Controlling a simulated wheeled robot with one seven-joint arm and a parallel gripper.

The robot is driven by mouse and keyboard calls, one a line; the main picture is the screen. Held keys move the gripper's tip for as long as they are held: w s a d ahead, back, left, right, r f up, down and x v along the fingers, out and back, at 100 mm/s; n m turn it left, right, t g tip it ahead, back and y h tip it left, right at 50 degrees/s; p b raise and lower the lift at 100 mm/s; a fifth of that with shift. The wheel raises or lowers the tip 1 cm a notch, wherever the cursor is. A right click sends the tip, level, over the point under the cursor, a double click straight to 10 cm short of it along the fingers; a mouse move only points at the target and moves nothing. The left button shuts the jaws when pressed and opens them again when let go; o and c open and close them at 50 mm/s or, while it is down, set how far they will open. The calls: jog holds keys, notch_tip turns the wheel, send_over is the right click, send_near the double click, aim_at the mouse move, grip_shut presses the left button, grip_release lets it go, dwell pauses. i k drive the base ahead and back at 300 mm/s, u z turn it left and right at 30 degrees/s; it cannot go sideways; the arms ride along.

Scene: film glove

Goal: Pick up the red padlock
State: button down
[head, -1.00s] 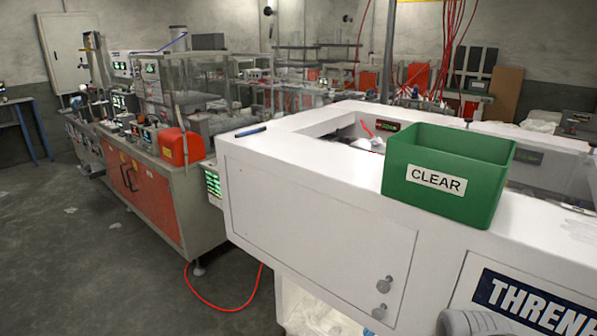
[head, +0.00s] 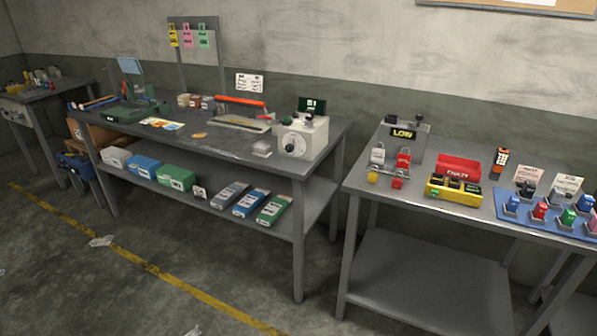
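Two small red items on the right-hand grey table look like possible red padlocks. One red item (head: 540,210) stands in a row with blue, green and pink ones on a blue mat (head: 503,215) at the table's right end. Another red item (head: 403,160) stands at the table's left part, beside a whitish one (head: 378,155), with small yellow and red pieces in front. They are too small to tell for sure which is the padlock. My gripper is not in view.
The right table (head: 448,207) also bears a red bin (head: 458,168), a yellow box (head: 453,190) and a grey device marked LOW (head: 403,133). A longer workbench (head: 325,137) with tools stands to its left. Open floor (head: 190,285) lies in front.

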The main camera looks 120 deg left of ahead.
aim_at(397, 182)
jog(key=u, duration=3.5)
jog(key=i, duration=1.5)
jog(key=u, duration=1)
jog(key=i, duration=0.5)
jog(key=u, duration=0.35)
